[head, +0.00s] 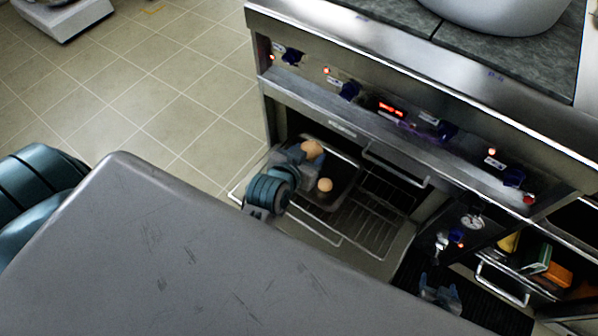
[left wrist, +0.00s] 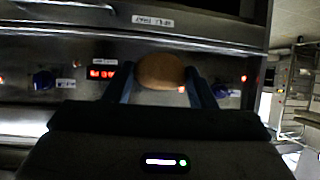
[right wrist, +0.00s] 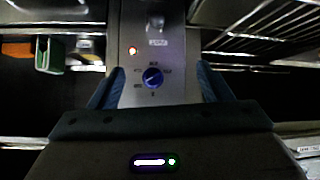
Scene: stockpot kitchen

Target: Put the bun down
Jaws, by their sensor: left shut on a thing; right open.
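My left gripper (head: 300,152) is shut on a round brown bun (head: 312,149) at the open oven. The held bun also shows between the fingers in the left wrist view (left wrist: 160,71). A second bun (head: 325,185) lies on the dark baking tray (head: 347,172), which rests on the wire rack (head: 375,222). The held bun appears over the tray's back left part; I cannot tell whether it touches the tray. My right gripper (head: 440,290) is open and empty, low at the right, facing a blue knob (right wrist: 152,78) in the right wrist view.
The stove's control panel (head: 395,112) overhangs the oven opening. A large pot (head: 500,12) stands on top. A lower shelf at the right holds a green box (head: 536,260) and an orange box (head: 557,275). The rack's right part is bare. Tiled floor lies open at the left.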

